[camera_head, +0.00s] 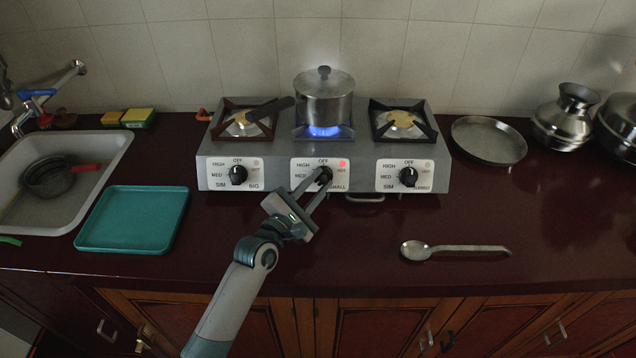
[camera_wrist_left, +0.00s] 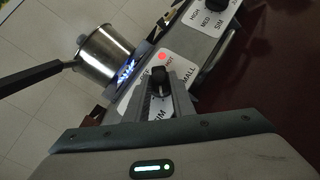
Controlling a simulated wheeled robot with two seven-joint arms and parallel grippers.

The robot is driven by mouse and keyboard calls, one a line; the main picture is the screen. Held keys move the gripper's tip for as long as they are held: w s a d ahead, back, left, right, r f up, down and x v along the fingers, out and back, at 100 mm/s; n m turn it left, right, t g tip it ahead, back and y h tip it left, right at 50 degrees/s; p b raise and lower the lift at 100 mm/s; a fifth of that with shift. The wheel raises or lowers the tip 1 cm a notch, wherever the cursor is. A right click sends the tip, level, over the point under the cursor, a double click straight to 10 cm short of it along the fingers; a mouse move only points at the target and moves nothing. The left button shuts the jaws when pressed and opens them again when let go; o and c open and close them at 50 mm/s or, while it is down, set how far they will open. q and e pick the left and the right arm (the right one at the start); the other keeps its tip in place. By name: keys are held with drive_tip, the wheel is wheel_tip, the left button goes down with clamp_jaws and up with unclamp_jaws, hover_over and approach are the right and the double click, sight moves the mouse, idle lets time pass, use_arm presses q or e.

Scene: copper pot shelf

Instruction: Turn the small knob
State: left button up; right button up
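The small knob (camera_head: 324,175) is the black middle knob on the stove front, on a white plate marked OFF, HIGH, MED and SMALL. A red light glows on its plate. My left gripper (camera_head: 320,181) reaches it from the front, one finger on each side, and looks closed on it. In the left wrist view the small knob (camera_wrist_left: 160,79) sits between the fingertips, with little gap visible. The fingers partly hide the plate's lettering. My right gripper is not in view.
The stove (camera_head: 278,174) has knobs on both sides: the big knob (camera_head: 238,175) and another (camera_head: 408,177). A lidded pot (camera_head: 324,101) stands over a blue flame on the middle burner. A pan handle (camera_head: 270,109) crosses the left burner. A teal tray (camera_head: 130,220) and spoon (camera_head: 452,250) lie in front.

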use_arm(q)
clamp_jaws()
